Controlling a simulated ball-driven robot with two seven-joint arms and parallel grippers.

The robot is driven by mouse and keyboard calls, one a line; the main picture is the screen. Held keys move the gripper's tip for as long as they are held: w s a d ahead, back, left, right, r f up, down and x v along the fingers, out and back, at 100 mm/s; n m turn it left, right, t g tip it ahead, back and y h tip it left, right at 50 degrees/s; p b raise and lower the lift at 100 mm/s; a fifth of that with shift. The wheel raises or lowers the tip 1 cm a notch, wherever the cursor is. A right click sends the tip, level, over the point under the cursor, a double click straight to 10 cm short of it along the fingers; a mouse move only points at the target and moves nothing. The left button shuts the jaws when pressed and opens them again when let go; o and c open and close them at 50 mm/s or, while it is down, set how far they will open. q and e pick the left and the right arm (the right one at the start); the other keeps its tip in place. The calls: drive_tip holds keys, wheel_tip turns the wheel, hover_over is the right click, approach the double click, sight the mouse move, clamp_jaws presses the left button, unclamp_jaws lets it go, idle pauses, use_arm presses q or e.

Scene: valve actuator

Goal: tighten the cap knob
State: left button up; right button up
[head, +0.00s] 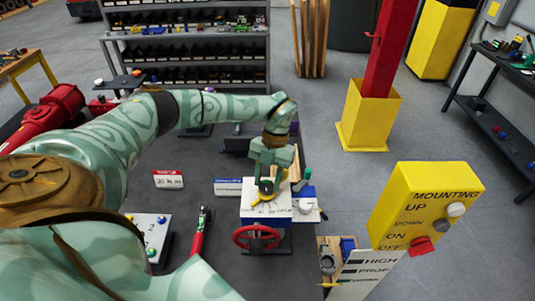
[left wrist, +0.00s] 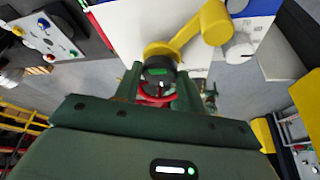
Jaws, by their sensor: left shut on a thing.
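A white box-like valve actuator (head: 250,211) stands in the middle of the head view, its white top panel carrying dark markings. My left gripper (head: 267,181) comes down on it from above. In the left wrist view, a round dark cap knob (left wrist: 160,73) with a green mark sits between the two fingers, and they are shut on it. A yellow lever-like part (left wrist: 198,33) lies beside the knob, over the white panel. The gripper hides much of the knob in the head view. My right gripper is not in view.
A red handwheel (head: 257,237) is on the actuator's near side. A red-handled tool (head: 201,232) lies to its left. A yellow sign block (head: 424,207) stands at the right, and a yellow post base (head: 369,115) behind.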

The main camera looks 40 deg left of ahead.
use_arm(q)
drive_tip(key=o, duration=1)
drive_tip(key=b+v, duration=0.2)
drive_tip(key=v, duration=1.4)
drive_tip(key=shift+r, duration=0.2)
